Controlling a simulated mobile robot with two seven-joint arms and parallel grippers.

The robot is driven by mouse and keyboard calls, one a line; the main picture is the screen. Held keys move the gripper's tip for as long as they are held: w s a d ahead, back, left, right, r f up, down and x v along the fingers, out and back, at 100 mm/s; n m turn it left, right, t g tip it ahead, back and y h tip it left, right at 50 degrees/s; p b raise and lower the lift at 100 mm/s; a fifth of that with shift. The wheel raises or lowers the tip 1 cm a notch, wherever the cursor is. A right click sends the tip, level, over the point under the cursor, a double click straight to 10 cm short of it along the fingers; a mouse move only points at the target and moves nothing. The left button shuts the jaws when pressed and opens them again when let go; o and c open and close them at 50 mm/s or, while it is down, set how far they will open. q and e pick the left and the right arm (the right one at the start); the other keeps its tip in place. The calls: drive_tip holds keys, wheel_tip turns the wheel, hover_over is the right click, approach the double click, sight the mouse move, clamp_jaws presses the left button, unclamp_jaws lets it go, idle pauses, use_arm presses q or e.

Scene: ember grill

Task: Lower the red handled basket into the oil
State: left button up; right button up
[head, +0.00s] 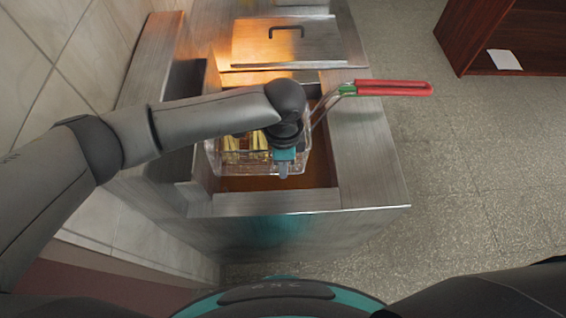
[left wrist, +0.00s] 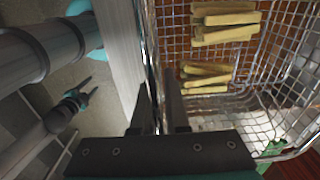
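The wire basket (head: 213,158) hangs over the left part of the near well, partly hidden by my left arm. Its red handle (head: 393,88) points right, past the fryer's edge; a green part joins it. Pale yellow fries (left wrist: 222,25) lie inside the basket. Brown oil (head: 265,184) shows below and in front of it. My left gripper (head: 284,172) points down at the basket's near side. In the left wrist view its two fingers (left wrist: 158,108) straddle the basket's edge; whether they grip is unclear. My right gripper (left wrist: 85,95) appears small, empty, with fingers apart, away from the basket.
The steel fryer (head: 375,160) has a raised rim around the well. A flat steel lid (head: 285,42) with a dark handle covers the section behind. A tiled wall (head: 50,45) stands close on the left. The floor (head: 480,170) to the right is clear, with a reddish cabinet (head: 475,30) farther back.

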use_arm(q)
drive_tip(key=o, duration=0.4)
drive_tip(key=shift+c, duration=0.2)
drive_tip(key=shift+r, duration=0.1)
wheel_tip(320, 180, up, 15)
drive_tip(key=shift+r+p, duration=0.1)
drive_tip(key=shift+p, duration=0.5)
